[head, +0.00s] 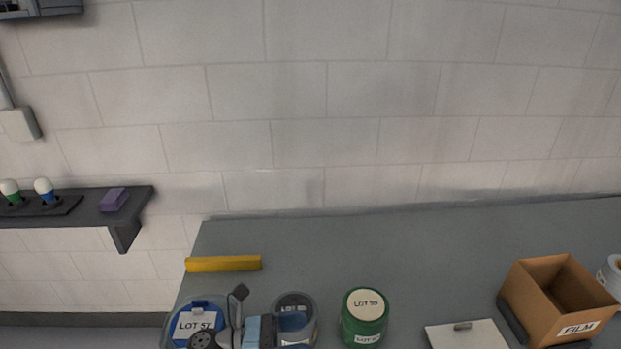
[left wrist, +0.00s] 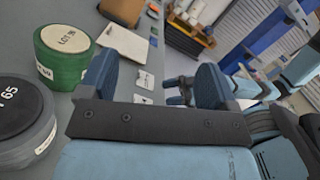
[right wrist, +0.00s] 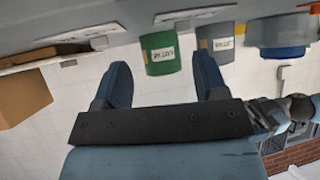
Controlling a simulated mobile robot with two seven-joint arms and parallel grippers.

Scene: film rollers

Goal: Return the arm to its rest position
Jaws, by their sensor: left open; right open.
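My left gripper shows in the left wrist view (left wrist: 155,82), its two blue fingers wide apart with nothing held between them. A green roll labelled LOT 59 (left wrist: 62,50) and a dark roll (left wrist: 25,120) stand to its left in that view. My right gripper (right wrist: 162,82) is open and empty in the right wrist view, which looks upside down. My right arm is not in the head view.
On the grey table (head: 420,250) stand a blue roll (head: 192,318), a dark roll (head: 296,318), the green roll (head: 364,318) and a cardboard FILM box (head: 560,305). A yellow bar (head: 223,264) and a white board (head: 467,336) lie there. A dark wall shelf (head: 90,205) is left.

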